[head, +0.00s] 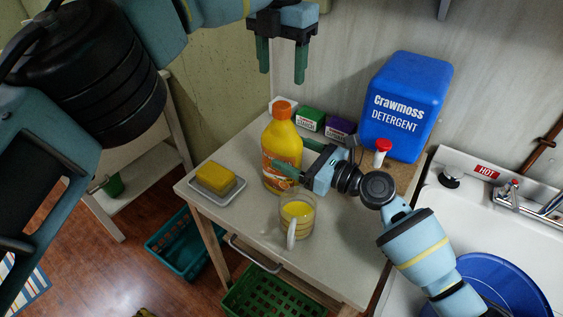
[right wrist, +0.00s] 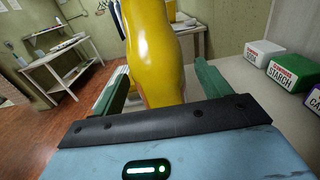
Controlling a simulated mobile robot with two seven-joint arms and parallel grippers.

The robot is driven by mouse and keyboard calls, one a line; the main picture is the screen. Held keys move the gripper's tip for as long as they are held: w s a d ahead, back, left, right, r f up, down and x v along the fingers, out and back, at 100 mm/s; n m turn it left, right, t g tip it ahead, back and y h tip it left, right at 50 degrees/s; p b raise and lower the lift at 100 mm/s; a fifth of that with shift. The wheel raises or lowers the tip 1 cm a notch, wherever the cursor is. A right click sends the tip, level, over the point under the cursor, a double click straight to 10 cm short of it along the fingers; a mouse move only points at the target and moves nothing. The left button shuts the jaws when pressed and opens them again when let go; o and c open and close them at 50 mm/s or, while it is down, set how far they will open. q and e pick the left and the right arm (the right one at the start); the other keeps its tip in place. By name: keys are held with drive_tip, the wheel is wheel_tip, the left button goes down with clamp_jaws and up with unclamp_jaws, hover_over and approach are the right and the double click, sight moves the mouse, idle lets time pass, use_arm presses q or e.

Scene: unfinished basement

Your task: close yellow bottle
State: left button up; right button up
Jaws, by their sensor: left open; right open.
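The yellow bottle (head: 281,146) stands upright on the small table, with an orange cap or top (head: 282,109) and an orange label. I cannot tell how tightly the cap sits. My right gripper (head: 297,158) is open at the bottle's right side. In the right wrist view the yellow bottle (right wrist: 153,45) rises between the two green fingers of the right gripper (right wrist: 160,85); its top is out of that frame. My left gripper (head: 282,72) is open and empty, high above and behind the bottle, pointing down.
Small green (head: 310,118) and purple (head: 340,128) boxes and a blue detergent container (head: 408,100) stand behind. A sink (head: 447,200) is at right.

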drive_tip(key=shift+v, duration=2.1)
drive_tip(key=shift+s+f, duration=0.1)
